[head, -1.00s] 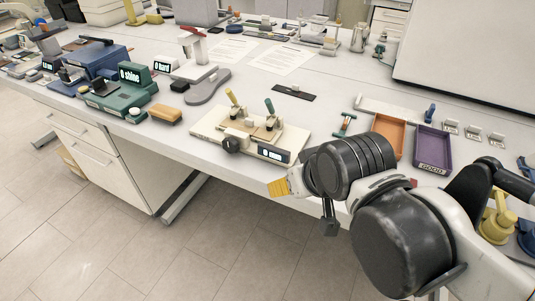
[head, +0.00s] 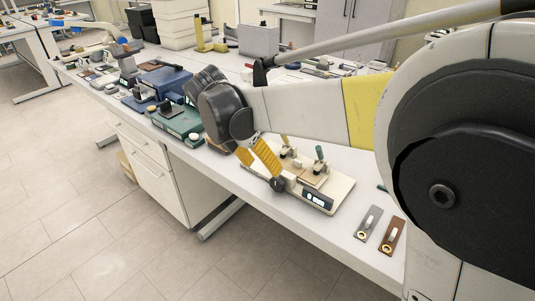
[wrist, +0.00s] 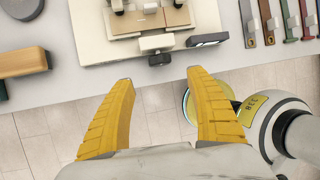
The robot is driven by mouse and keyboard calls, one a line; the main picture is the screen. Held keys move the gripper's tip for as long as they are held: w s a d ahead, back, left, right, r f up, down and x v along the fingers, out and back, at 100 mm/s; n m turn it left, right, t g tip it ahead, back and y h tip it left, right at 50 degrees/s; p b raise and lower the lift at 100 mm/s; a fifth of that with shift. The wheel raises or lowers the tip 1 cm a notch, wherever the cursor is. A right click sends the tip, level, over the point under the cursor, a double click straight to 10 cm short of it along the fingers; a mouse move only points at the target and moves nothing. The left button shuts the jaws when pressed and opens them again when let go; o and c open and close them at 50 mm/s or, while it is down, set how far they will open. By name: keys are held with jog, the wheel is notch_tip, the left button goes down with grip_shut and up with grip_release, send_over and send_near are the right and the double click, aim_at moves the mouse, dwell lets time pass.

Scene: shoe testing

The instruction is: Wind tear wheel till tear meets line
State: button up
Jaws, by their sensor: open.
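The tear tester is a cream base (head: 334,192) near the front edge of the bench, with two clamps and a brown test piece (wrist: 165,18) between them. A small display (head: 317,200) sits on its front; it also shows in the wrist view (wrist: 208,40), but its reading is too small to tell. A dark wheel (head: 277,184) sticks out from the tester's front side and also shows in the wrist view (wrist: 160,59). My gripper (wrist: 160,80) is open and empty. Its yellow fingers point toward the wheel, one on either side in the picture, without visible contact.
A brown block (wrist: 22,62) lies left of the tester. A green instrument (head: 180,122) and a blue box (head: 165,80) stand farther left. A grey strip (head: 369,222) and a brown strip (head: 392,236) lie to the right. Open floor lies before the bench edge.

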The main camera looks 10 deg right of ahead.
aim_at(275, 183)
jog(key=b+x, duration=0.5)
jog(key=x, duration=0.5)
jog(key=shift+d+f, duration=0.2)
jog(key=shift+f, duration=0.1)
jog(key=c, duration=1.2)
